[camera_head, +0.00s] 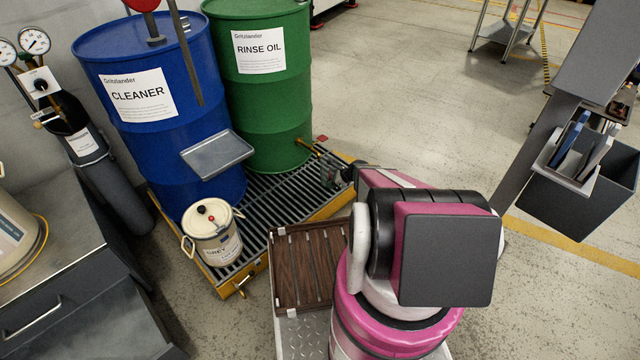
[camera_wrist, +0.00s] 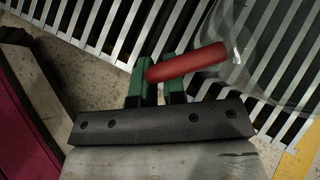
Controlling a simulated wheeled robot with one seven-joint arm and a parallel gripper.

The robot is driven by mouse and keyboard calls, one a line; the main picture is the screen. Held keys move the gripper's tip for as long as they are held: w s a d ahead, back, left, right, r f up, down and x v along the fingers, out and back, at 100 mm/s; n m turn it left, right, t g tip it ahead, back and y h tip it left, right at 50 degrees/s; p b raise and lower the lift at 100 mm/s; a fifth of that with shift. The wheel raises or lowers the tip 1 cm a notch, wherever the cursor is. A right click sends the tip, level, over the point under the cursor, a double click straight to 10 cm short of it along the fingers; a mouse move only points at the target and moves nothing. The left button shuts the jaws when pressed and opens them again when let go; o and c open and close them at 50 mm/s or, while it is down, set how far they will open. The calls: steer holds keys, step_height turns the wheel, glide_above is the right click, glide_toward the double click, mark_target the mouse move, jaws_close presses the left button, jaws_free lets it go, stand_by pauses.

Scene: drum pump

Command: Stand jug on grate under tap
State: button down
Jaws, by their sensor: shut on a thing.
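My gripper (camera_wrist: 157,76) has its green fingers shut on the red handle (camera_wrist: 190,64) of a clear jug (camera_wrist: 262,55). In the head view my gripper (camera_head: 349,173) is at the front right of the green RINSE OIL drum (camera_head: 262,100), mostly hidden by my arm. The jug (camera_head: 331,173) shows there as a small clear shape by the drum's brass tap (camera_head: 307,149). The jug is over the slatted grate (camera_head: 285,190) near its right edge. I cannot tell whether its base touches the grate.
A blue CLEANER drum (camera_head: 150,110) stands left of the green drum, with a grey tray (camera_head: 217,155) at its front. A cream can (camera_head: 213,235) stands on the grate's front left. A yellow edge (camera_head: 310,215) borders the grate. Open floor lies to the right.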

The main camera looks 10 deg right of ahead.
steer(key=a, duration=0.1)
steer(key=w+a, duration=0.1)
steer(key=a, duration=0.1)
steer(key=w+a, duration=0.1)
steer(key=shift+w+a, duration=0.1)
steer(key=shift+a, duration=0.3)
steer(key=shift+f, duration=0.3)
steer(key=shift+f, duration=0.1)
steer(key=c, duration=1.2)
jaws_free()
